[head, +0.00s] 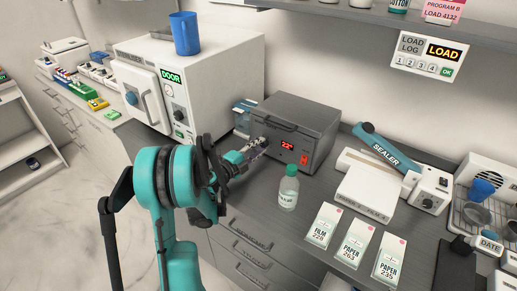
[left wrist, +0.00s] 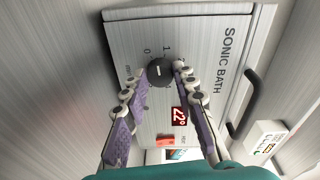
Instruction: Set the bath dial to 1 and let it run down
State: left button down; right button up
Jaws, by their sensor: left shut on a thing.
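The sonic bath (head: 300,122) is a grey box on the counter with a red display reading about 22 degrees. Its front fills much of the left wrist view (left wrist: 205,25), with the lettering SONIC BATH. The dark round dial (left wrist: 160,72) sits on that front, with the marks 0 and 1 beside it. A pale line shows on the dial, but which mark it points at is hard to tell. My left gripper (head: 262,146) is at the bath's front left, its two fingers (left wrist: 163,74) shut on the dial from either side. In the head view the gripper hides the dial. My right gripper is not in view.
A capped bottle (head: 288,190) stands right of my left gripper, near the counter's front edge. Film and paper packs (head: 354,243) lie farther right. A sealer (head: 386,150) stands behind them. A white steriliser (head: 205,85) with a blue mug (head: 185,34) on top is at left.

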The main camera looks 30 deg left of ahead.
pick_arm(q)
jog(key=shift+m, duration=2)
jog(key=c, duration=1.2)
grip_release()
jog(key=s, duration=0.4)
jog(key=s+a, duration=0.1)
jog(key=s, duration=0.3)
jog(key=s+r, duration=0.1)
jog(key=s, duration=0.3)
jog(key=shift+a, duration=0.3)
jog(key=shift+w, duration=0.1)
